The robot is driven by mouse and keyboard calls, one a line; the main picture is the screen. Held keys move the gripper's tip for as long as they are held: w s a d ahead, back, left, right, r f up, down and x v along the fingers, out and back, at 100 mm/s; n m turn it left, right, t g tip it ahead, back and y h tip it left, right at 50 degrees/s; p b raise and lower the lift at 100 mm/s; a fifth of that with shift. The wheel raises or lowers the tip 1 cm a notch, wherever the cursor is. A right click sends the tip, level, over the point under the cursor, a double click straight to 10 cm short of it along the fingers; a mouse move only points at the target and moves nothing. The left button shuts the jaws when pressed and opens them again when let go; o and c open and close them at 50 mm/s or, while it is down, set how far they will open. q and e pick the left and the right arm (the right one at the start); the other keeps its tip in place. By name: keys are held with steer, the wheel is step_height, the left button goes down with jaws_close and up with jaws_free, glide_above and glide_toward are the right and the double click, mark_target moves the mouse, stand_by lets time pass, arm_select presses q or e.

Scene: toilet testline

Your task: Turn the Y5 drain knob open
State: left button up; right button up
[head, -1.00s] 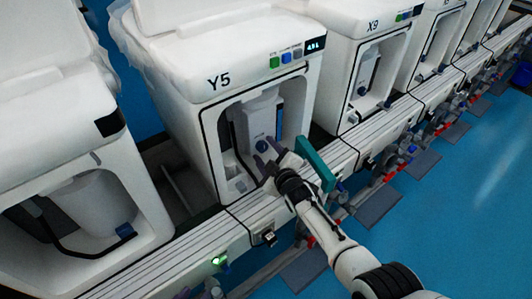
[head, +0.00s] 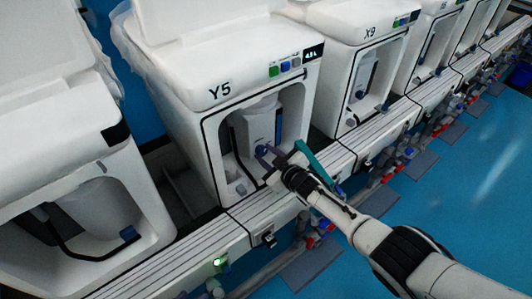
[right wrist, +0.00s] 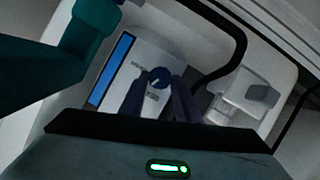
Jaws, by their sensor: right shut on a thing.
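The Y5 unit (head: 216,112) is a white machine with an open front recess. Inside, a white container carries the small round blue drain knob (head: 261,150), which also shows in the right wrist view (right wrist: 159,77). My right gripper (head: 265,153) reaches into the recess from the lower right. Its two dark fingers (right wrist: 158,88) are shut on the knob, one on each side, and partly hide it. The knob's exact turn angle is too small to read. My left gripper is not in view.
A teal bar (head: 316,164) stands close beside my right wrist and looms at the left in the right wrist view (right wrist: 55,60). The recess walls surround the fingers. The X9 unit (head: 375,20) stands to the right. A ribbed white rail (head: 200,255) runs in front.

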steer(key=shift+m, duration=0.4)
arm_select(q)
steer(key=shift+d+r, duration=0.1)
arm_select(e)
steer(key=o, duration=1)
steer(key=shift+o, duration=0.2)
arm_select(q)
steer(key=shift+r, duration=0.1)
steer(key=shift+w+r+p, duration=0.1)
steer(key=shift+r+p, duration=0.2)
steer(key=shift+p, duration=0.1)
arm_select(e)
steer(key=shift+s+d+r, duration=0.15)
steer(key=shift+s, duration=0.05)
arm_select(q)
steer(key=r+p, duration=0.1)
steer(key=p, duration=0.1)
steer(key=r+p, duration=0.3)
steer(key=r, duration=0.1)
steer(key=shift+a+r+p, duration=0.1)
steer(key=shift+a+p, duration=0.2)
steer(key=shift+p, duration=0.1)
arm_select(e)
steer(key=v, duration=0.9)
steer(key=shift+s+d+r, duration=0.15)
steer(key=shift+s+d, duration=0.05)
steer(key=shift+d, duration=0.1)
